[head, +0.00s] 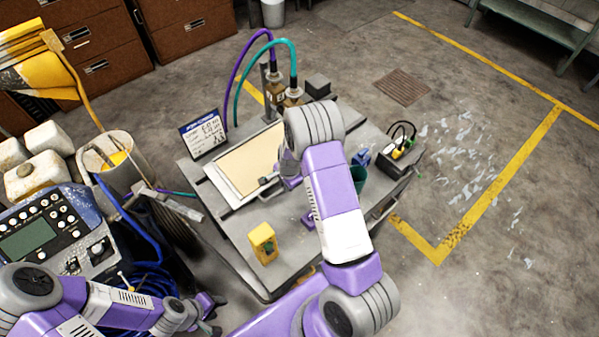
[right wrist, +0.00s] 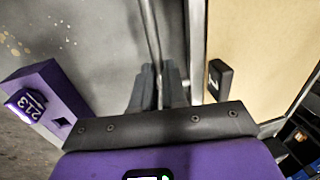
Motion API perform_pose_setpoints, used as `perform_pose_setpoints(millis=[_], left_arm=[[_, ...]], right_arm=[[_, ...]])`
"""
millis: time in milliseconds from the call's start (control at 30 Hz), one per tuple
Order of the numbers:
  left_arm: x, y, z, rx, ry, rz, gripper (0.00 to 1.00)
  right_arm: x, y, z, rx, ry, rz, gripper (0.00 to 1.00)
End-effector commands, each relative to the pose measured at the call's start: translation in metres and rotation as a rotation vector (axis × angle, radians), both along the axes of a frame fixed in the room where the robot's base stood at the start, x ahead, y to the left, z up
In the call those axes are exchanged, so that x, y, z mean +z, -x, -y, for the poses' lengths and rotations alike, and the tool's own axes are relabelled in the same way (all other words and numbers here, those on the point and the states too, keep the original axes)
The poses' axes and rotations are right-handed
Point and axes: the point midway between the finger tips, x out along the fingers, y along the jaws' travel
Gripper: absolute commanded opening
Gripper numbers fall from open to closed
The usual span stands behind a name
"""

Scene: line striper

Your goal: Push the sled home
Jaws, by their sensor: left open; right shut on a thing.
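A flat beige panel in a pale frame, which looks like the sled (head: 243,166), lies on the grey cart top; I cannot tell for certain that it is the sled. It also shows at the right of the right wrist view (right wrist: 262,45), with a small black block on it. My right gripper (right wrist: 157,85) is shut on a thin grey bar (right wrist: 151,30) that runs beside the frame's edge. In the head view my right arm hides most of that gripper and part of the panel. My left gripper (head: 214,313) is open and empty at the lower left, apart from the cart.
The grey cart (head: 225,225) carries a yellow box (head: 263,243), a sign (head: 203,134), bottles with hoses (head: 290,95) and a dark box with cables (head: 402,152). A control panel (head: 40,235) and a bucket (head: 112,155) stand left. The floor at right is clear.

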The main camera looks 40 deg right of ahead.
Motion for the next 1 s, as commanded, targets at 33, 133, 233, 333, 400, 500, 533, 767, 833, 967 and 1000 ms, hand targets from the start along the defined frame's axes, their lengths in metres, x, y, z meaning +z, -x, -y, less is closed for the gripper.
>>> perform_pose_setpoints(millis=[33, 133, 233, 333, 400, 500, 533, 767, 833, 967, 1000], left_arm=[[0.003, 0.000, 0.000, 0.000, 0.000, 0.000, 0.43], [0.005, 0.000, 0.000, 0.000, 0.000, 0.000, 0.43], [0.006, 0.000, 0.000, 0.000, 0.000, 0.000, 0.43], [0.007, 0.000, 0.000, 0.000, 0.000, 0.000, 0.43], [0.008, 0.000, 0.000, 0.000, 0.000, 0.000, 0.43], [0.008, 0.000, 0.000, 0.000, 0.000, 0.000, 0.43], [0.008, 0.000, 0.000, 0.000, 0.000, 0.000, 0.43], [0.008, 0.000, 0.000, 0.000, 0.000, 0.000, 0.43], [0.008, 0.000, 0.000, 0.000, 0.000, 0.000, 0.43], [0.008, 0.000, 0.000, 0.000, 0.000, 0.000, 0.43], [0.008, 0.000, 0.000, 0.000, 0.000, 0.000, 0.43]], right_arm=[[0.001, 0.001, -0.011, 0.004, 0.000, -0.003, 0.00], [0.000, 0.003, -0.026, 0.003, 0.001, -0.003, 0.00], [0.000, 0.004, -0.037, 0.002, 0.001, -0.001, 0.00], [0.000, 0.004, -0.044, 0.002, 0.001, -0.001, 0.00], [0.000, 0.005, -0.047, 0.001, 0.001, -0.001, 0.00], [0.000, 0.005, -0.050, -0.001, 0.001, -0.001, 0.00], [-0.001, 0.005, -0.050, -0.001, 0.000, -0.001, 0.00], [-0.001, 0.005, -0.052, 0.000, -0.003, -0.002, 0.00], [-0.001, 0.005, -0.053, 0.001, -0.004, -0.003, 0.14], [-0.001, 0.005, -0.052, 0.001, -0.003, -0.002, 0.34], [-0.001, 0.005, -0.052, 0.000, -0.002, -0.002, 0.38]])
